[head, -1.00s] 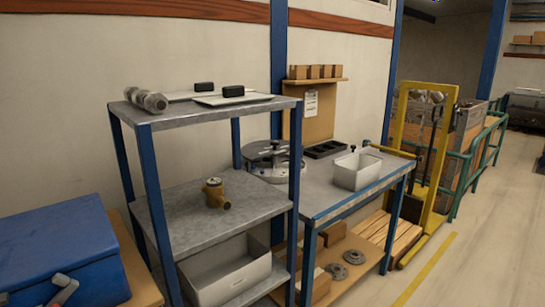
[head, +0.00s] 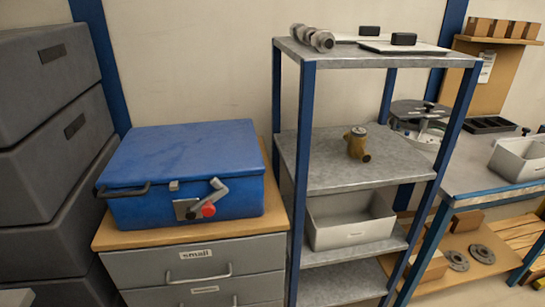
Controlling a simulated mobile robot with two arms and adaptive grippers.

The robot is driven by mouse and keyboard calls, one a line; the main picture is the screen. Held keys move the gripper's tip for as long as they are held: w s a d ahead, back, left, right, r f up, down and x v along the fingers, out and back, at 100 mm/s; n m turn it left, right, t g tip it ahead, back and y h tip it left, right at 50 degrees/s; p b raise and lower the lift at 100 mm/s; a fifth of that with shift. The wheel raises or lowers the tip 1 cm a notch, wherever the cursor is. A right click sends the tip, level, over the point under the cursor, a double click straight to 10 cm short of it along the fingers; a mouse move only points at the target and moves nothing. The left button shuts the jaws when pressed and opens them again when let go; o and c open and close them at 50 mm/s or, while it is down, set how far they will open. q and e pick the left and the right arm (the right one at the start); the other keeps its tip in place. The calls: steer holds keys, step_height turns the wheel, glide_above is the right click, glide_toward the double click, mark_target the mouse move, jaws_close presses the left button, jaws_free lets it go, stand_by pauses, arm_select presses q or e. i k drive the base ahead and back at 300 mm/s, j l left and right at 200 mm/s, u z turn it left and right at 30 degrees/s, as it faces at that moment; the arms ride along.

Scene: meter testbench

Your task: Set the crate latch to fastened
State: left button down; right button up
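The blue crate (head: 180,160) stands shut on a wooden-topped drawer cabinet at the left of the head view. Its latch (head: 203,199) is on the front face, right of the middle: a grey plate with a bent grey lever and a red knob. The lever slants up to the right from the plate. I cannot tell from this distance whether it is fastened. A dark carry handle (head: 124,190) sticks out at the crate's front left. Neither of my grippers shows in the head view.
Dark grey stacked cases (head: 45,130) stand left of the crate. A blue-posted metal shelf (head: 335,165) with a brass meter (head: 357,143) stands close on its right. The drawer cabinet (head: 200,265) has protruding handles. A workbench (head: 460,180) is at the far right.

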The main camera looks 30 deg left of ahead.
mark_target(206, 206)
steer(key=j+u, duration=0.2)
steer(key=u, duration=1)
steer(key=i+l, duration=0.05)
